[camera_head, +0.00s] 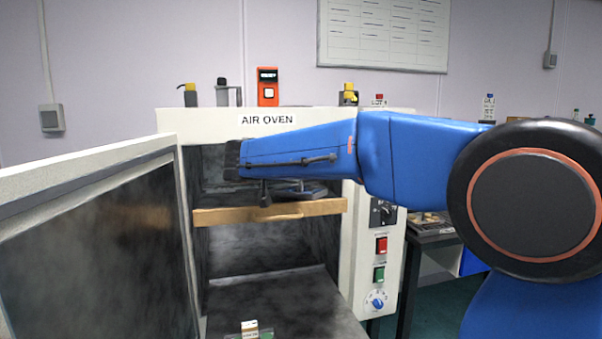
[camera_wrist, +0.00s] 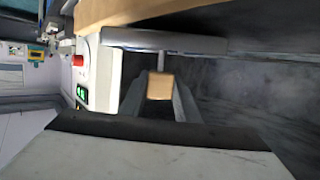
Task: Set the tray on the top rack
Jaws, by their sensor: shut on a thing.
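The tray (camera_head: 225,216) shows as a light tan wooden front with a handle, level across the open mouth of the air oven (camera_head: 170,123). My gripper (camera_head: 265,194) is at the tray's front, partly hidden behind my blue arm. In the wrist view, the two grey fingers of my gripper (camera_wrist: 160,97) are shut on a small tan block, seemingly the tray's handle (camera_wrist: 160,86). A tan surface, likely the tray's front, fills the top of that view. The top rack cannot be made out in the dark oven behind my arm and the tray.
The oven door (camera_head: 95,230) stands open at the left. A dark flat surface (camera_head: 285,300) lies low in front, with a small labelled item (camera_head: 249,328) on it. The control panel (camera_head: 385,250) is to the right of the opening. Several small items stand on the oven.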

